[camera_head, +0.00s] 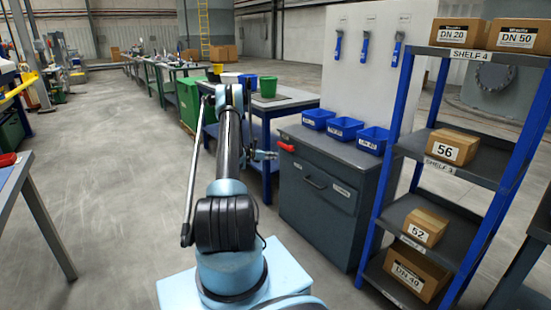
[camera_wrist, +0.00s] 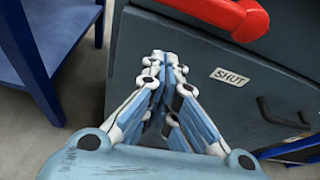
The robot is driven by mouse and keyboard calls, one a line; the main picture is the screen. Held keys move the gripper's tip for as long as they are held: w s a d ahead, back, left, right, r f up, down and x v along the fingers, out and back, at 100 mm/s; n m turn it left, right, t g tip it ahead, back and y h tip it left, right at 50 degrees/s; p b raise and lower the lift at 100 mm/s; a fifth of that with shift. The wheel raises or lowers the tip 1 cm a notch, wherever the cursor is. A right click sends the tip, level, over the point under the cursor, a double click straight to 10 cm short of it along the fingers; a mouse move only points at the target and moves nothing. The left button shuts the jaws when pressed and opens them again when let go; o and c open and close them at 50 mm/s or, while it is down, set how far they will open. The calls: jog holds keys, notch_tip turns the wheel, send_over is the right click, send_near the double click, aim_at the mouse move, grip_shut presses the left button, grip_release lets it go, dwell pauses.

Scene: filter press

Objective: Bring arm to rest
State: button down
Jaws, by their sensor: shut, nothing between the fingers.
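My gripper (camera_wrist: 165,62) is shut and empty in the wrist view, its fingertips together in front of the dark grey cabinet's side and front. In the head view my gripper (camera_head: 265,155) is small and partly hidden behind my arm, left of the cabinet (camera_head: 320,205). My arm (camera_head: 230,150) reaches forward from my light blue base. A red handle (camera_wrist: 225,15) sits at the cabinet's top edge, above and right of the fingertips. It also shows in the head view (camera_head: 287,147). A label reading "SHUT" (camera_wrist: 230,77) is on the cabinet front. I cannot tell the exact gap between fingertips and cabinet.
A blue shelf rack (camera_head: 465,150) with cardboard boxes is at right. Blue bins (camera_head: 343,128) stand on the cabinet. The floor at left (camera_head: 110,170) is clear.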

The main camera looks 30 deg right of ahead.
jog(key=v, duration=0.7)
jog(key=shift+s, duration=0.15)
jog(key=s+a+r+m+t+y, duration=0.15)
jog(key=s+a+r+m, duration=0.3)
jog(key=a+r, duration=0.55)
jog(key=s+a+r+m+y, duration=0.3)
jog(key=s+a+r, duration=0.3)
jog(key=r, duration=0.6)
jog(key=s+a+r+m+y, duration=0.2)
jog(key=s+a+r, duration=0.2)
jog(key=s+a, duration=0.4)
jog(key=s+a+f+m+y, duration=0.2)
jog(key=s+a, duration=0.6)
jog(key=s, duration=0.4)
jog(key=s+a+f+m+y, duration=0.3)
jog(key=s+a, duration=0.6)
jog(key=s, duration=0.3)
jog(key=s+a+f+m+y, duration=0.2)
jog(key=s+a+m, duration=0.3)
jog(key=s, duration=0.8)
jog(key=a+f, duration=0.1)
jog(key=a, duration=0.2)
jog(key=shift+a+y, duration=0.2)
jog(key=shift+y, duration=0.15)
